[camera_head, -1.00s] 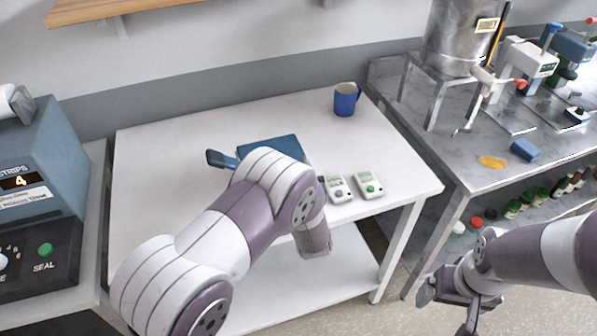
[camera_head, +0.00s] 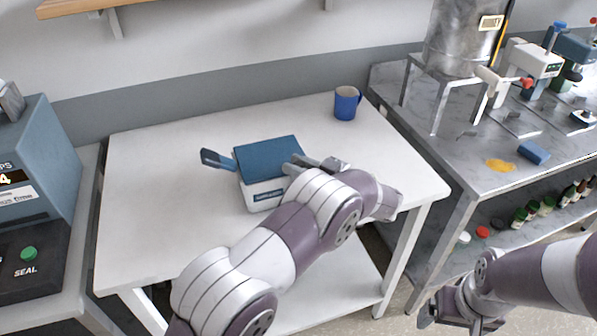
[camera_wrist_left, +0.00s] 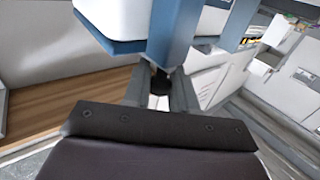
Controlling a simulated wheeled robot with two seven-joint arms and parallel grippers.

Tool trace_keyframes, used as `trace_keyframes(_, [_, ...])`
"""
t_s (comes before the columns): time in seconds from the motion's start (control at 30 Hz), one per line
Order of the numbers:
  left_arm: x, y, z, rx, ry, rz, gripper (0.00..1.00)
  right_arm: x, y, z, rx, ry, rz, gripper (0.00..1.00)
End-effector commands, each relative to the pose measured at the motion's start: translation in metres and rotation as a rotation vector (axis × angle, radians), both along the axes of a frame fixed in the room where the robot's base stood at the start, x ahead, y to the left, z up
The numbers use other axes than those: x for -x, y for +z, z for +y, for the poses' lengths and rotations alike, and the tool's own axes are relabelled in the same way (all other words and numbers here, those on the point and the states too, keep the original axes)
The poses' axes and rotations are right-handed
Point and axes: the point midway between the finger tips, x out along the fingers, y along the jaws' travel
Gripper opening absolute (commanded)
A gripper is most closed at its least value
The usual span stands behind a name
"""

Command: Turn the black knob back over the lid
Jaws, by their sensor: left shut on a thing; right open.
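A white box (camera_head: 263,195) with a blue lid (camera_head: 268,155) stands on the white table, with a blue arm (camera_head: 217,160) sticking out at its left. My left gripper (camera_head: 303,163) is at the right side of the lid. In the left wrist view a small black knob (camera_wrist_left: 159,84) sits between the gripper's two fingers, which are shut on it. Blue bars (camera_wrist_left: 176,35) of the box are just beyond. In the head view the knob is hidden by my gripper. My right gripper (camera_head: 452,312) is open and empty at the lower right, away from the table.
A blue mug (camera_head: 346,103) stands at the table's back right. The left of the white table (camera_head: 150,220) is clear. A blue-grey sealing machine (camera_head: 40,160) is at the left. A marble bench (camera_head: 470,155) with instruments is at the right.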

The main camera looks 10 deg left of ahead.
Motion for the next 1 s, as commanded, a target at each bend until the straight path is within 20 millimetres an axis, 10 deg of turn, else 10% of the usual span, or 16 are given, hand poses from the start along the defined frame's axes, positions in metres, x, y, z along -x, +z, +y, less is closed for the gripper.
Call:
trace_keyframes(0.83, [-0.0005,0.0014,0.0008,-0.002,0.135,-0.003,0.00,-0.0001,-0.0115,0.0000,0.000,0.000,0.000,0.91])
trace_keyframes(0.9, [-0.0004,0.0014,0.0008,-0.002,0.135,-0.004,0.42,0.0000,-0.0115,0.0000,0.000,0.000,0.000,0.91])
trace_keyframes(1.0, [-0.0003,0.0012,0.0007,-0.001,0.135,-0.002,0.49,-0.0001,-0.0115,0.0000,0.000,0.000,0.000,0.91])
